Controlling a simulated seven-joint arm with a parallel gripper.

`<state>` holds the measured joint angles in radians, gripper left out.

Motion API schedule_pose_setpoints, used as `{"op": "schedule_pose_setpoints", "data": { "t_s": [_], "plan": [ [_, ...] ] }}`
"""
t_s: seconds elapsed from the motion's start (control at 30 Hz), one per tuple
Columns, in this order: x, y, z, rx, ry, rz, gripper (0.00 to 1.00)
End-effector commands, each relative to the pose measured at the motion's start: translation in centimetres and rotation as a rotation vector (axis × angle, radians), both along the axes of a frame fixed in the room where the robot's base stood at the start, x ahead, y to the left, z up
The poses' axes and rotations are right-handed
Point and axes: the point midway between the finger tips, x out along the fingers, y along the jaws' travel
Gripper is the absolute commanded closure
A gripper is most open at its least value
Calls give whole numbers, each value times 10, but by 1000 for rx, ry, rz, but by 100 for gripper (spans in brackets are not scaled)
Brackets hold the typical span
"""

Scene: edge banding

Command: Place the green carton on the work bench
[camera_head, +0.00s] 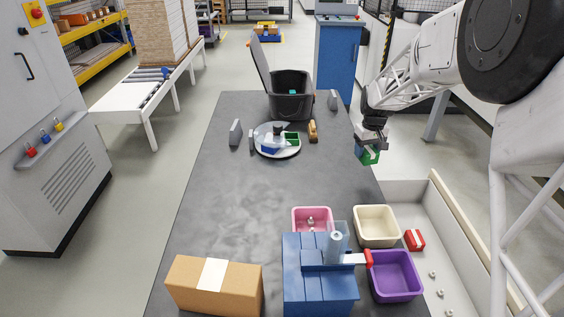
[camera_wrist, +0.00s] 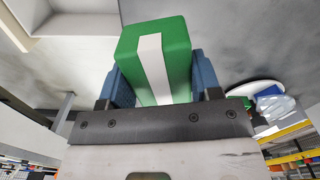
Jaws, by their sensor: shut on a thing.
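The green carton (camera_wrist: 155,55), with a white stripe, is held between the two blue fingers of my gripper (camera_wrist: 160,85) in the wrist view. In the head view the carton (camera_head: 370,155) hangs below my gripper (camera_head: 366,148), at the right edge of the dark grey work bench (camera_head: 240,195). The gripper is shut on the carton. How far the carton is above the bench level cannot be told exactly.
A round white plate (camera_head: 292,150) bears a green block and other items. A black open bin (camera_head: 290,105) stands at the back. Pink (camera_head: 312,211), cream (camera_head: 376,240) and purple (camera_head: 396,290) bins, a blue box (camera_head: 318,285) and a brown box (camera_head: 215,295) fill the front. The bench middle is clear.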

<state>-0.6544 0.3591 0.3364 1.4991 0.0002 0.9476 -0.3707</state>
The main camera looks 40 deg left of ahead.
Motion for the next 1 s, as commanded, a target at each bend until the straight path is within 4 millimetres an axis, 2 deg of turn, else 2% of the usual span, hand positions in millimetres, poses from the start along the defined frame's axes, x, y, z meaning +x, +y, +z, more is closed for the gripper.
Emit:
{"op": "schedule_pose_setpoints", "data": {
  "t_s": [0.1, 0.4, 0.7, 1.0],
  "plan": [
    [-31, 25, 1, 1, -1, 44, 66],
    [-110, 75, 1, 0, 0, 149, 66],
    [-192, 115, 1, 0, 0, 254, 66],
    [-275, 146, 1, 1, 0, 358, 66]
  ]
}}
